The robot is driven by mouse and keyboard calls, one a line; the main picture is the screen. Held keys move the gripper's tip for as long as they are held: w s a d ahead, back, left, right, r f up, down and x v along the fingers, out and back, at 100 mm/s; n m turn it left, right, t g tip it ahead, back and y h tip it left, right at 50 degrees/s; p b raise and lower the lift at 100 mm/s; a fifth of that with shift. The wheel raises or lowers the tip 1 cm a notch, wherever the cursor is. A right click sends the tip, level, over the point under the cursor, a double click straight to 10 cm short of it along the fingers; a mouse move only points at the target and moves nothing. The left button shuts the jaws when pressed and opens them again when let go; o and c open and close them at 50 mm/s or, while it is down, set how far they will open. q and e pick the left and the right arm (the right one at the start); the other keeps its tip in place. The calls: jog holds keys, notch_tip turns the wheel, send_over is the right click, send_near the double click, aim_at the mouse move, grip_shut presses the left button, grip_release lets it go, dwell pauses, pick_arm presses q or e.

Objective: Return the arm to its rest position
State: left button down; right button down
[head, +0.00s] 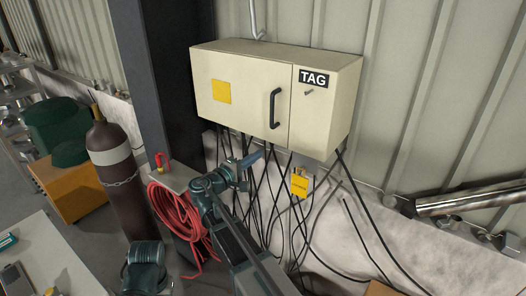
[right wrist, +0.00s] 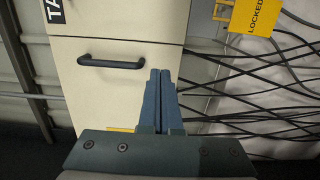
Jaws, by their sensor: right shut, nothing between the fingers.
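My right arm rises from the bottom of the head view, and its gripper (head: 250,160) is below the beige cabinet, in front of the hanging cables. In the right wrist view the two blue-grey fingers (right wrist: 160,76) are together with nothing between them. The cabinet (head: 228,68) is on the wall; its door looks shut. Its black handle (head: 274,108) also shows in the right wrist view (right wrist: 111,63), to the left of the fingers and apart from them. My left gripper is not in view.
Black cables (head: 352,200) hang below the cabinet, close around my right gripper. A yellow tag (head: 299,183) hangs there; it reads LOCKED in the right wrist view (right wrist: 262,15). A red padlock (head: 161,163), coiled red hose (head: 170,212) and brown gas cylinder (head: 116,175) are to the left.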

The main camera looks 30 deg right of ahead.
jog(key=shift+s+a, duration=0.35)
jog(key=shift+a, duration=0.2)
jog(key=s+a+f+m+g+y+b, duration=0.1)
jog(key=s+a+f+y, duration=0.15)
jog(key=f, duration=0.25)
jog(key=s+a+f+g+y, duration=0.1)
jog(key=s+a+f+y, duration=0.15)
jog(key=f, duration=0.35)
jog(key=s+a+f+g+y+b, duration=0.1)
jog(key=s+a+f+g+y, duration=0.1)
jog(key=s+a+f+y, duration=0.3)
jog(key=s+a+f+g+y+b, duration=0.1)
jog(key=s+a+f+g+y, duration=0.2)
jog(key=s+a+f, duration=0.6)
jog(key=s+a+y, duration=0.2)
jog(key=s+a, duration=0.2)
jog(key=a, duration=0.2)
jog(key=shift+a+f, duration=0.2)
jog(key=shift+a, duration=0.15)
